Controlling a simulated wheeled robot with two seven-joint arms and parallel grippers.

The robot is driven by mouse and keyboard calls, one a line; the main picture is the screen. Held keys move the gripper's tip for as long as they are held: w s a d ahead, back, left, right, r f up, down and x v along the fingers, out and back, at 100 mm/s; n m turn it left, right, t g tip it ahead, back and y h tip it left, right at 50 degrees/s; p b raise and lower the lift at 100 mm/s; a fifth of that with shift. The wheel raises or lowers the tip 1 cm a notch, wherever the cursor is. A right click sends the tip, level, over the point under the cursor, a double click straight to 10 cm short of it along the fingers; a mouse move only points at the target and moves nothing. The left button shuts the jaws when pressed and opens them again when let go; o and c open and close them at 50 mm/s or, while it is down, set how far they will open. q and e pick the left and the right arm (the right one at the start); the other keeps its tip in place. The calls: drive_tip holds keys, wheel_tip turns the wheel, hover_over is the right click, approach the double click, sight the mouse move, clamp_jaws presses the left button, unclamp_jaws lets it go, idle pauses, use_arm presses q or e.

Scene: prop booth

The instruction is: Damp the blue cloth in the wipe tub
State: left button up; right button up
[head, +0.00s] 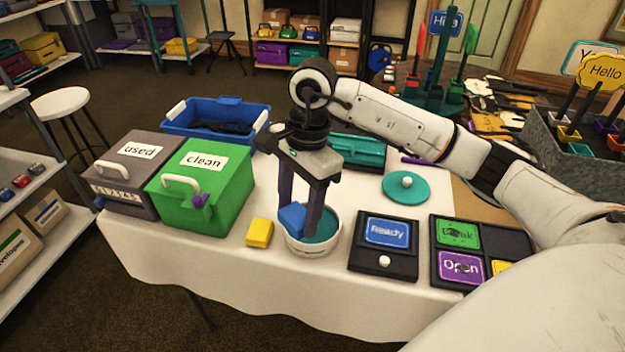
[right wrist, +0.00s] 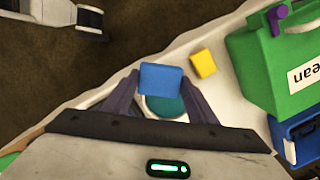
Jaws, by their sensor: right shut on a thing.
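The blue cloth (head: 292,217) is a small folded block. My right gripper (head: 299,222) points down and is shut on it. The wipe tub (head: 312,248) is a round white tub with a teal inside, standing near the table's front edge. The cloth shows at the tub's left side, over its mouth; I cannot tell whether it touches the teal inside. In the right wrist view the cloth (right wrist: 161,77) sits between the fingertips and hides part of the tub's teal inside (right wrist: 165,106).
A yellow block (head: 260,233) lies left of the tub. The green "clean" box (head: 200,205) and grey "used" box (head: 125,190) stand farther left. A "Ready" board (head: 370,265) is right of the tub. A teal lid (head: 408,192) lies behind that board.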

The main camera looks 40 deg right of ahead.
drive_tip(key=shift+w+d+f+m+t+h, duration=0.2)
drive_tip(key=shift+w+d+f+m, duration=0.6)
drive_tip(key=shift+m, duration=1.15)
drive_tip(key=shift+w+d+f+m+t+h, duration=0.1)
drive_tip(key=shift+w+d+f+m+t, duration=0.2)
drive_tip(key=shift+d+m, duration=1.25)
drive_tip(key=shift+w+d+f+m+t+h, duration=0.15)
drive_tip(key=shift+w+d+f+m, duration=0.45)
drive_tip(key=shift+m, duration=1.7)
wheel_tip(320, 180, down, 2)
drive_tip(key=shift+d+f+b, duration=0.1)
drive_tip(key=shift+f+b, duration=0.15)
drive_tip(key=shift+b, duration=0.85)
drive_tip(key=shift+f+b, duration=0.35)
drive_tip(key=shift+f, duration=0.15)
use_arm(q)
drive_tip(key=shift+x, duration=0.85)
drive_tip(key=shift+a+f, duration=0.15)
drive_tip(key=shift+f, duration=0.05)
drive_tip(key=shift+f+b, duration=0.4)
drive_tip(key=shift+b, duration=0.05)
use_arm(e)
drive_tip(key=shift+f, duration=0.65)
